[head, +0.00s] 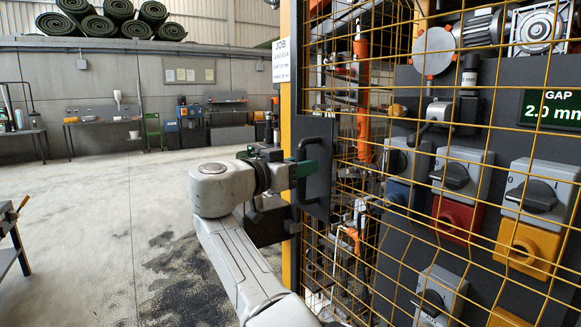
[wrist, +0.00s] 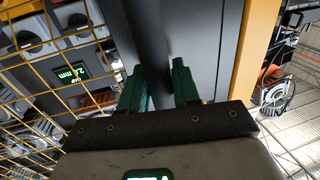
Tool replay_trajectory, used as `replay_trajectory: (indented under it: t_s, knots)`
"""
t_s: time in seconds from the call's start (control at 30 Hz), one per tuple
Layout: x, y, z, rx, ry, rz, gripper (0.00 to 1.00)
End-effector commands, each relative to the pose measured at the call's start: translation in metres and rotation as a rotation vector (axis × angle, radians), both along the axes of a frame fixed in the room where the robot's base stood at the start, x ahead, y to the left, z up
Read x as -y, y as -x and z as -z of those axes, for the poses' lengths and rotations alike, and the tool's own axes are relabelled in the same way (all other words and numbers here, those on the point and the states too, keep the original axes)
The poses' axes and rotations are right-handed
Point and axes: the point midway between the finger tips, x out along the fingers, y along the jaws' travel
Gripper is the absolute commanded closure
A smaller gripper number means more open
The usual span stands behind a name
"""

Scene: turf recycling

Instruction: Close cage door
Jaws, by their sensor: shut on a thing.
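The cage door (head: 440,200) is a yellow wire mesh panel filling the right of the head view. A dark plate (head: 319,165) on its left edge carries a black upright handle (head: 302,155). My gripper (head: 304,168) reaches this handle from the left, with a green finger against it. In the wrist view, the two green fingertips (wrist: 158,78) stand on either side of the dark handle bar (wrist: 155,45), shut on it. The plate lies beside a yellow post (head: 287,110). I cannot tell whether any gap is left between them.
Behind the mesh is a panel with several rotary switches (head: 456,176) and a gap display (head: 551,108). Open concrete floor (head: 110,215) lies to the left. A workbench edge (head: 10,245) is at far left. Benches (head: 100,119) and rolled turf (head: 100,25) are at the back.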

Motion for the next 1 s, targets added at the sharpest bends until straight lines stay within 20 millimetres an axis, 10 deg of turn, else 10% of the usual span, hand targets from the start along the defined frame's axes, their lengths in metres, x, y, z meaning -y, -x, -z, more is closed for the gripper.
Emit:
replay_trajectory:
  t_s: [0.3,0.33,0.5,1.0]
  knots:
    - [0.009,-0.005,0.002,-0.003,-0.001,-0.012,1.00]
    - [0.009,-0.005,0.002,-0.003,-0.001,-0.012,0.67]
    - [0.010,-0.005,0.002,-0.002,-0.001,-0.010,0.51]
    - [-0.015,0.013,0.002,-0.001,-0.001,-0.013,0.51]
